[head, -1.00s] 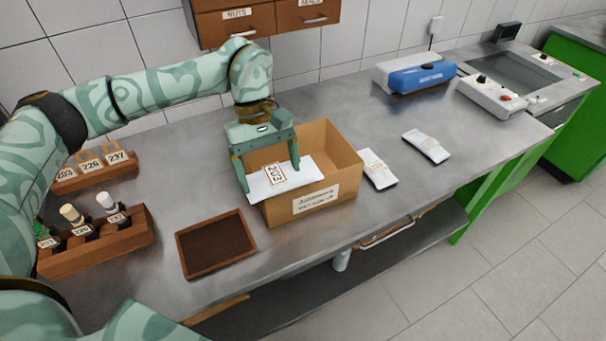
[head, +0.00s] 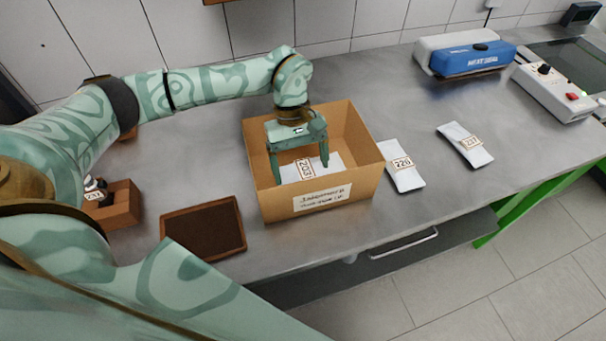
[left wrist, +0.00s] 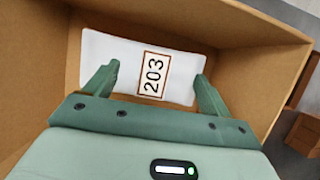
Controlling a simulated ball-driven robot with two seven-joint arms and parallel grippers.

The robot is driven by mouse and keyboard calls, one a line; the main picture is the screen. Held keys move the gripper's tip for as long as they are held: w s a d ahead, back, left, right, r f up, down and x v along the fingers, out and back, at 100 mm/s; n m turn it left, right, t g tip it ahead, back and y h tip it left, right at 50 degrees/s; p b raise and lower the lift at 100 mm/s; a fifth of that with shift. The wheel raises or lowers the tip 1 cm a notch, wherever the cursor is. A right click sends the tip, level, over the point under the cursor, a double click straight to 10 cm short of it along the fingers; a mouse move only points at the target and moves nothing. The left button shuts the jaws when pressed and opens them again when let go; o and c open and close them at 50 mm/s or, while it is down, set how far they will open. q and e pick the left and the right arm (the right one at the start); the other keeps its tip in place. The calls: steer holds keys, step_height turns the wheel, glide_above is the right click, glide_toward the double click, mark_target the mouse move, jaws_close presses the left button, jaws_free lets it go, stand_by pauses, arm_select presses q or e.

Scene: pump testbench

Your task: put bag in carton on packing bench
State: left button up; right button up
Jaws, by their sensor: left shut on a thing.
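The open cardboard carton (head: 284,199) stands on the steel bench with a handwritten label on its front. My left gripper (head: 300,168) reaches down into it from above. It is shut on a white bag labelled 203 (head: 325,163), holding it by its two ends inside the carton walls. In the left wrist view the bag (left wrist: 115,50) lies between the two fingers, label up, with carton walls around it. I cannot tell whether the bag touches the carton floor. My right gripper is not in view.
Bags labelled 220 (head: 408,180) and 237 (head: 474,153) lie right of the carton. A brown tray (head: 165,228) lies to its left, beside a wooden holder (head: 122,212). A blue and grey sealer (head: 463,62) and a control box (head: 556,92) stand at the back right.

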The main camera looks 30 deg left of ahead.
mark_target(299, 165)
arm_select(q)
steer(key=shift+f, duration=1.9)
steer(key=shift+f+b, duration=0.1)
steer(key=shift+b, duration=0.25)
steer(key=o, duration=1.1)
steer(key=p+v, duration=0.1)
steer(key=v, duration=1.1)
